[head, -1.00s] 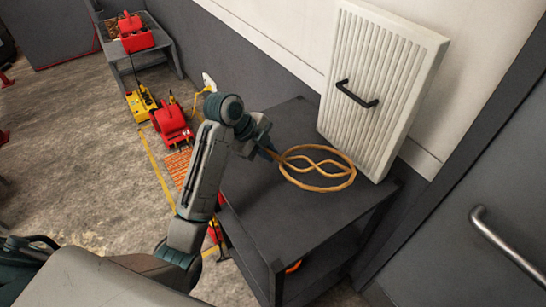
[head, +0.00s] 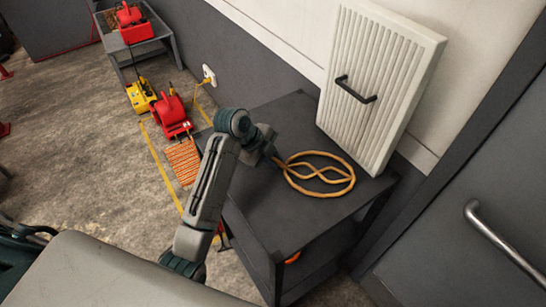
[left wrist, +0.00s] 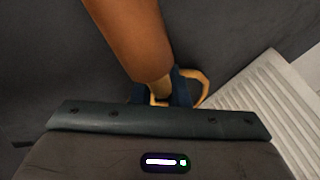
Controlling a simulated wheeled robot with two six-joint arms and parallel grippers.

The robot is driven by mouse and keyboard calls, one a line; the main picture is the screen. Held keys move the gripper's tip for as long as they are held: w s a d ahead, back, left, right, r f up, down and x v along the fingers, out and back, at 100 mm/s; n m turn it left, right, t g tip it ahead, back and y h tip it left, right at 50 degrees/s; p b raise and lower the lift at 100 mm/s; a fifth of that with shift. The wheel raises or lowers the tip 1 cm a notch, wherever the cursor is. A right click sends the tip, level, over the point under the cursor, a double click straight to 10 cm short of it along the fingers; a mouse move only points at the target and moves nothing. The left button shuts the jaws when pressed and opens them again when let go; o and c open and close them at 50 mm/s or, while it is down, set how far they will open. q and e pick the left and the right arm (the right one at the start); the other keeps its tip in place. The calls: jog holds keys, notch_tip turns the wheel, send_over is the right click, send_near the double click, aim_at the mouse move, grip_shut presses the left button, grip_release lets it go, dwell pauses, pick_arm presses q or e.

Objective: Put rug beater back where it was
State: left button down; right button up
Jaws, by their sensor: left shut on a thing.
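The rug beater (head: 318,190) has a looped tan cane head. In the head view its head is over the top of the dark grey cart (head: 270,220), in front of the white ribbed board; I cannot tell whether it touches the top. My left gripper (head: 274,160) is at the handle end, shut on it. In the left wrist view the brown handle of the rug beater (left wrist: 135,40) runs up from the jaws, and part of the cane loop (left wrist: 202,90) shows behind them. My right gripper is not in view.
The white ribbed board (head: 385,80) with a black handle leans on the wall at the cart's back. A grey door (head: 470,230) stands at right. Red (head: 170,110) and yellow (head: 141,97) machines stand on the floor beyond the cart. The cart top's front is clear.

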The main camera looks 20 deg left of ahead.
pick_arm(q)
jog(key=shift+f, duration=0.15)
jog(key=c, duration=1.4)
grip_release()
jog(key=shift+f, duration=0.1)
jog(key=shift+s, duration=0.1)
jog(key=b+v, duration=0.2)
jog(key=v, duration=1.1)
jog(key=shift+d, duration=0.15)
